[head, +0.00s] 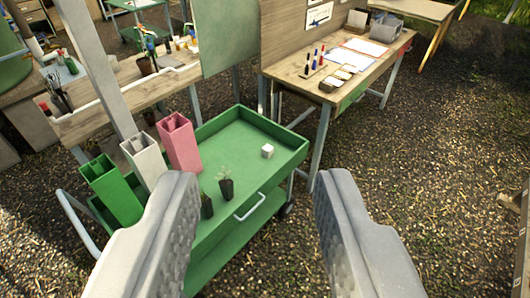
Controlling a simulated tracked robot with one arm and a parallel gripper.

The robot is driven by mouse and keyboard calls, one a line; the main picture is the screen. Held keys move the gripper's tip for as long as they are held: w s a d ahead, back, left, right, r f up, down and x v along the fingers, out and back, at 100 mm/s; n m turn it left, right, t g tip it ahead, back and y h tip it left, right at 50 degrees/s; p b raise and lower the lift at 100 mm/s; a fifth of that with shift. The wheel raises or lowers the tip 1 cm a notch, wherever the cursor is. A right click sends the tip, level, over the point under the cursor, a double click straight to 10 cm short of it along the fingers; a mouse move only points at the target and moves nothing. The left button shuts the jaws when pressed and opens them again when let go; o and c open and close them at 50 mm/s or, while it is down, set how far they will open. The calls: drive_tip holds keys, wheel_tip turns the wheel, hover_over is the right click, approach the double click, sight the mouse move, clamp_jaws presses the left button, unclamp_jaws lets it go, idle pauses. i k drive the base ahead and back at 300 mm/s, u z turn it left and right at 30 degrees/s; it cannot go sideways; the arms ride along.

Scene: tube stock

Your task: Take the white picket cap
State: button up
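A small white block, which looks like the white picket cap (267,151), sits on the top tray of a green cart (286,157), toward its right end. My gripper (256,183) is open, with one grey finger at the lower left and one at the lower right. Nothing is between the fingers close up. The white block appears beyond the fingertips, in the gap between them and apart from both. The left finger hides part of the cart's near left side.
Green (111,189), white (143,160) and pink (180,144) square tubes stand at the cart's left. Two small potted plants (226,187) stand nearer than the block. A wooden workbench (300,71) stands behind the cart. Open ground (440,150) lies to the right.

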sight(267, 151)
drive_tip(key=z, duration=0.1)
drive_tip(key=i, duration=0.5)
drive_tip(key=u, duration=0.25)
drive_tip(key=k, duration=0.5)
drive_tip(key=z, duration=0.65)
drive_tip(key=i, duration=1.9)
drive_tip(key=u, duration=0.4)
drive_tip(key=i, duration=0.85)
drive_tip(key=u, duration=0.55)
